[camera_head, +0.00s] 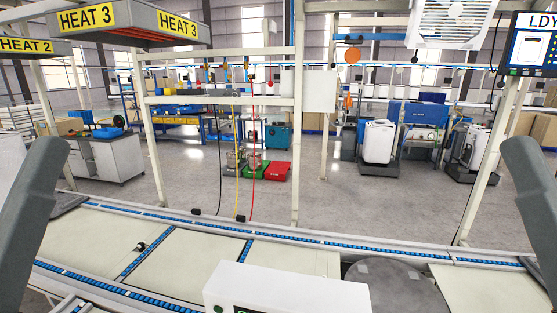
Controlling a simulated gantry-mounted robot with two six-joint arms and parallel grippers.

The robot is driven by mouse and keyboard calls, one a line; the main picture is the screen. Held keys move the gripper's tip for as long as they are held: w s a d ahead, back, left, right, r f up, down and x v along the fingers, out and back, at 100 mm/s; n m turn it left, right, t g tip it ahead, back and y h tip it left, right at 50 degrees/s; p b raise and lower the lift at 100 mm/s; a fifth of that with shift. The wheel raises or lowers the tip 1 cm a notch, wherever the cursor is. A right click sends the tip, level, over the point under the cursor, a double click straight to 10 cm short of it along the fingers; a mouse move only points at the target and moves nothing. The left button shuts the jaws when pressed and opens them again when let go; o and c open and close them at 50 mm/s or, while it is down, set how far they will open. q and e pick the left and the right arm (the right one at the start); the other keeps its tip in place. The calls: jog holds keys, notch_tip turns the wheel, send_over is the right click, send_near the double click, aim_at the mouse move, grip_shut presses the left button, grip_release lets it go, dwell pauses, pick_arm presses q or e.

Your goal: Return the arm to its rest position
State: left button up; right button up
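Grey arm links of mine stand at the left and right edges of the head view. The left link (35,215) rises at a tilt from the lower left. The right link (535,200) leans inward at the right edge. Neither gripper is in view, so I cannot see whether they hold anything.
A conveyor (170,262) with blue roller strips crosses the foreground. A small dark object (140,247) lies on it. A white box (285,292) stands at the front centre, beside a round dark grey plate (395,288). Upright frame posts (297,120) rise behind the conveyor.

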pick_arm(q)
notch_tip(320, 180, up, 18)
jog(key=p, duration=1.4)
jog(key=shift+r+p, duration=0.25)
jog(key=shift+p, duration=0.05)
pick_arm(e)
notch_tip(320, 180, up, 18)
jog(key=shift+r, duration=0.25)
pick_arm(q)
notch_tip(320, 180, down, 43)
jog(key=b, duration=4.3)
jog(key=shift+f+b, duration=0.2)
jog(key=shift+b, duration=0.1)
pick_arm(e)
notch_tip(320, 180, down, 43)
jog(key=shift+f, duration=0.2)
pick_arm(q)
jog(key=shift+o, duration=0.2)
